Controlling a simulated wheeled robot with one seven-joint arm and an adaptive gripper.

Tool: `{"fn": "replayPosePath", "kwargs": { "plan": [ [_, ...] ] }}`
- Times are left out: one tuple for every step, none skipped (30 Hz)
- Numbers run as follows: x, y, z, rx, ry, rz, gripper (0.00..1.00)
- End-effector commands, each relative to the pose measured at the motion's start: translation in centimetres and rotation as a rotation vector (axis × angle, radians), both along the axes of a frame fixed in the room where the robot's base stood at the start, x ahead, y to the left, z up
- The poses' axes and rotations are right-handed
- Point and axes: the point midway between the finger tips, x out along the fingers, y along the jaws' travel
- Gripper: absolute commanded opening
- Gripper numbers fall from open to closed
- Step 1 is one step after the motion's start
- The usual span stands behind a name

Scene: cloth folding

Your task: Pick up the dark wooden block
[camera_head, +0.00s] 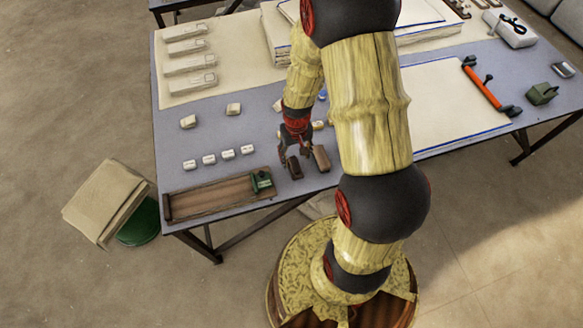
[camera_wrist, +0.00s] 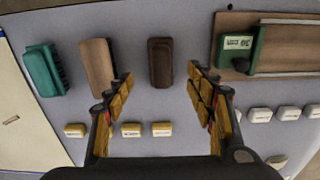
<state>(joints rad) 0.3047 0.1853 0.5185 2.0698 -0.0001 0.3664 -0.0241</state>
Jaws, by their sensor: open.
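The dark wooden block (camera_wrist: 160,62) lies on the grey table top, and in the wrist view it shows between and just beyond my fingertips. In the head view the dark wooden block (camera_head: 295,170) sits near the table's front edge, close to my gripper (camera_head: 293,156). My gripper (camera_wrist: 160,76) is open, with one finger to each side of the dark block's line and nothing held. A lighter brown wooden block (camera_wrist: 97,66) lies left of the dark one, near the left finger. I cannot tell how high the fingertips are above the table.
A wooden board (camera_wrist: 283,27) with a green block (camera_wrist: 238,48) labelled 30 cm lies right in the wrist view. A teal brush-like piece (camera_wrist: 46,70) lies left. Several small yellow and white pieces sit nearby. In the head view, paper stacks (camera_head: 281,40) and an orange-handled tool (camera_head: 482,88) lie farther off.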

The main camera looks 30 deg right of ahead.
Motion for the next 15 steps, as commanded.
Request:
{"fn": "replayPosePath", "kwargs": {
  "plan": [
    [-0.1,0.1,-0.8,0.001,0.004,0.0,0.55],
    [-0.1,0.1,-1.1,0.001,0.004,0.0,0.55],
    [-0.1,0.1,-1.4,0.001,0.003,0.0,0.55],
    [0.0,0.1,-1.5,0.001,0.002,0.0,0.55],
    [0.0,0.1,-1.7,0.001,0.002,0.0,0.55],
    [0.0,0.1,-2.0,0.001,0.002,0.001,0.55],
    [0.0,0.1,-2.2,0.001,0.002,0.001,0.55],
    [0.0,0.1,-2.6,0.001,0.003,0.001,0.55],
    [0.1,0.1,-3.1,0.001,0.004,0.001,0.55],
    [0.1,0.1,-3.6,0.001,0.004,0.001,0.55],
    [0.2,0.1,-4.1,0.001,0.004,0.001,0.55],
    [0.2,0.2,-4.7,0.001,0.004,0.001,0.55],
    [0.2,0.1,-5.2,0.001,0.004,0.001,0.55],
    [0.2,0.1,-5.6,0.001,0.004,0.001,0.55],
    [0.2,0.1,-6.0,0.001,0.004,0.001,0.55]
  ]
}}
